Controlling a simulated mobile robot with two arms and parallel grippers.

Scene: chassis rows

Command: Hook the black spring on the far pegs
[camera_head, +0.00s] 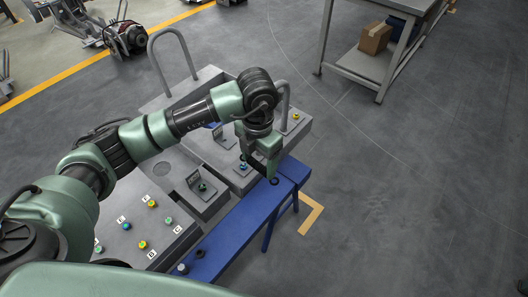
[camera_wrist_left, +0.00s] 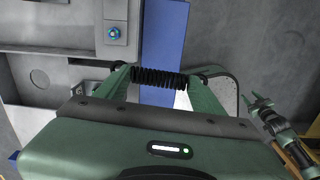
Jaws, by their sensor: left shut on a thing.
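My left gripper (camera_head: 262,172) points down over the far end of a blue bench (camera_head: 232,222). In the left wrist view its two green fingers (camera_wrist_left: 158,84) are shut on the black coil spring (camera_wrist_left: 160,77), which lies crosswise between them with a dark end beyond each finger. In the head view the spring is mostly hidden by the gripper. The farther grey chassis (camera_head: 225,150) carries small coloured pegs, including a yellow one (camera_head: 297,116) and a blue one (camera_head: 243,166). The spring is apart from these pegs. My right gripper (camera_wrist_left: 258,104) appears small in the left wrist view; its jaws are unclear.
A nearer grey panel (camera_head: 120,238) has several coloured knobs with letter labels. A tall grey hoop handle (camera_head: 172,50) rises behind. Dark round parts (camera_head: 182,268) sit on the bench's near end. A grey table (camera_head: 375,65) with a cardboard box (camera_head: 375,38) stands beyond open floor.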

